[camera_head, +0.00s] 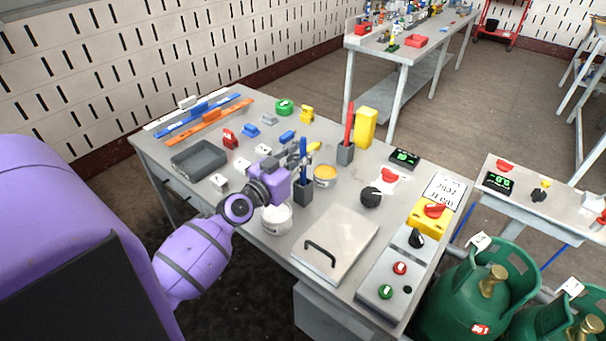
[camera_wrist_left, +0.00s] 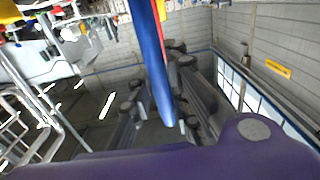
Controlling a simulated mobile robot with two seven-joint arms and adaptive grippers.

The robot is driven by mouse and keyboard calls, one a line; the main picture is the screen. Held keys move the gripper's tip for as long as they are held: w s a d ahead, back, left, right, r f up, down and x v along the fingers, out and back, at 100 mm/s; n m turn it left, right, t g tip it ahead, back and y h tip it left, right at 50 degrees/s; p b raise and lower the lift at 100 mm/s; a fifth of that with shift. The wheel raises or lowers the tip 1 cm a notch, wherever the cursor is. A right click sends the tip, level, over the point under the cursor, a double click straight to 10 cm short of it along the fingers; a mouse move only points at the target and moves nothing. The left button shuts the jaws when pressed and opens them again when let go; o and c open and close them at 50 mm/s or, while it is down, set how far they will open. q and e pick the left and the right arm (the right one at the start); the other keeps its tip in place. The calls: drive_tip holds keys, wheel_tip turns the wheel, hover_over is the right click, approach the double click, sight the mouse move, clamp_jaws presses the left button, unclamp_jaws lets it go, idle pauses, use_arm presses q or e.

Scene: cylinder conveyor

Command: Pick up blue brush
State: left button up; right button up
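The blue brush (camera_head: 303,172) stands upright in a dark square holder (camera_head: 303,194) near the middle of the table. Its blue handle (camera_wrist_left: 152,62) also shows large in the left wrist view, between the camera and the spread fingers. My left gripper (camera_head: 297,158) is at the upper part of the brush, just to its left in the head view. Its dark fingers (camera_wrist_left: 160,95) stand apart in the left wrist view, with the handle in line with the gap. I cannot tell whether they touch it. My right gripper is not in view.
A red brush (camera_head: 349,122) stands in a second holder (camera_head: 345,154) behind and to the right. A white tub (camera_head: 277,220) and a yellow-topped tub (camera_head: 325,176) are close by. A lidded grey box (camera_head: 336,242) is in front. A grey tray (camera_head: 199,158) lies left.

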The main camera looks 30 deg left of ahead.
sight(301, 142)
use_arm(q)
clamp_jaws()
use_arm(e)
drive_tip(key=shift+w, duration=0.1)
use_arm(q)
drive_tip(key=shift+r, duration=0.1)
wheel_tip(301, 142, up, 5)
drive_tip(key=shift+f+p, duration=0.1)
drive_tip(key=shift+p, duration=1.05)
wheel_tip(301, 142, up, 4)
drive_tip(key=shift+r+p, duration=0.1)
drive_tip(key=shift+p, duration=0.55)
drive_tip(key=shift+r, duration=0.45)
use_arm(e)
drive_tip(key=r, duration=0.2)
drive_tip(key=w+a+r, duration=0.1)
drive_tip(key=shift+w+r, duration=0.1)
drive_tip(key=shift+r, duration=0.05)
